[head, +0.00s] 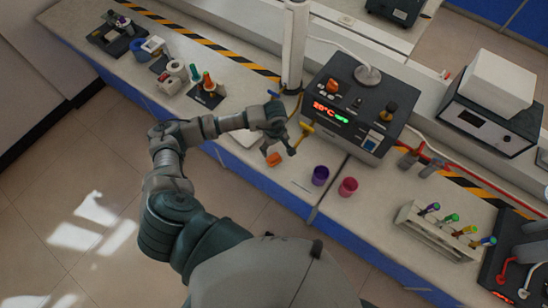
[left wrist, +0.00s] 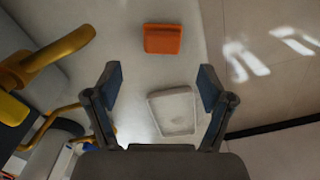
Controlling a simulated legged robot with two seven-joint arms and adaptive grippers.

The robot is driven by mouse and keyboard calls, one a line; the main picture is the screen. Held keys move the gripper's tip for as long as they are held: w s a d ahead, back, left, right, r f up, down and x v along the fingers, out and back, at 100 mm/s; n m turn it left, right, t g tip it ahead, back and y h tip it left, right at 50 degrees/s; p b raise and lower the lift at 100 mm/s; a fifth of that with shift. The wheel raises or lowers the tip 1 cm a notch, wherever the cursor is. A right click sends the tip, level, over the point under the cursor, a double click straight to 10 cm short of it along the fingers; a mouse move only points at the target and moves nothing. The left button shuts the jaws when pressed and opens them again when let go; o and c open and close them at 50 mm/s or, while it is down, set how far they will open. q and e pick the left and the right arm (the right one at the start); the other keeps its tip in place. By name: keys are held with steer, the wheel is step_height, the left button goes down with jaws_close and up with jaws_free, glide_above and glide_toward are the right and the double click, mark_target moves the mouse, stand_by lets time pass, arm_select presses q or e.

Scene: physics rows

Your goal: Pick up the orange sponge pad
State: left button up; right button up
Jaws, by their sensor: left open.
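The orange sponge pad (head: 273,159) lies on the light bench top close to its front edge. In the left wrist view the orange sponge pad (left wrist: 163,39) is a small block beyond the fingertips, roughly centred between them. My left gripper (head: 279,149) is just above the pad in the head view. In the left wrist view my left gripper (left wrist: 160,80) has its fingers spread wide with nothing between the tips. My right gripper is not in view.
A white tray (left wrist: 174,110) lies near the pad. A black control box (head: 359,105) with a lit display stands to the right. A purple cup (head: 320,175) and a pink cup (head: 348,187) stand right of the pad. A yellow-handled object (head: 305,131) is close beside my gripper.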

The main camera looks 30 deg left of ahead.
mark_target(274, 157)
arm_select(q)
steer(key=shift+f, duration=0.85)
step_height(274, 157, down, 4)
steer(key=shift+s+a+f+p, duration=0.15)
steer(key=shift+f+p, duration=0.1)
steer(key=shift+p, duration=0.45)
steer(key=shift+f, duration=0.45)
steer(key=shift+c, duration=0.2)
steer(key=c, duration=1.1)
steer(key=shift+r, duration=0.1)
steer(key=shift+c, duration=0.2)
steer(key=shift+r, duration=0.5)
step_height(274, 157, up, 2)
steer(key=shift+r+b, duration=0.15)
steer(key=shift+b, duration=0.35)
steer(key=s+d+b, duration=0.1)
steer(key=s+d, duration=0.3)
steer(key=s, duration=0.2)
steer(key=s+d+r+b, duration=0.1)
steer(key=s+d, duration=0.3)
steer(key=s, duration=0.3)
steer(key=shift+s+d+r+b, duration=0.25)
steer(key=shift+s+r+b, duration=0.05)
steer(key=shift+b, duration=0.05)
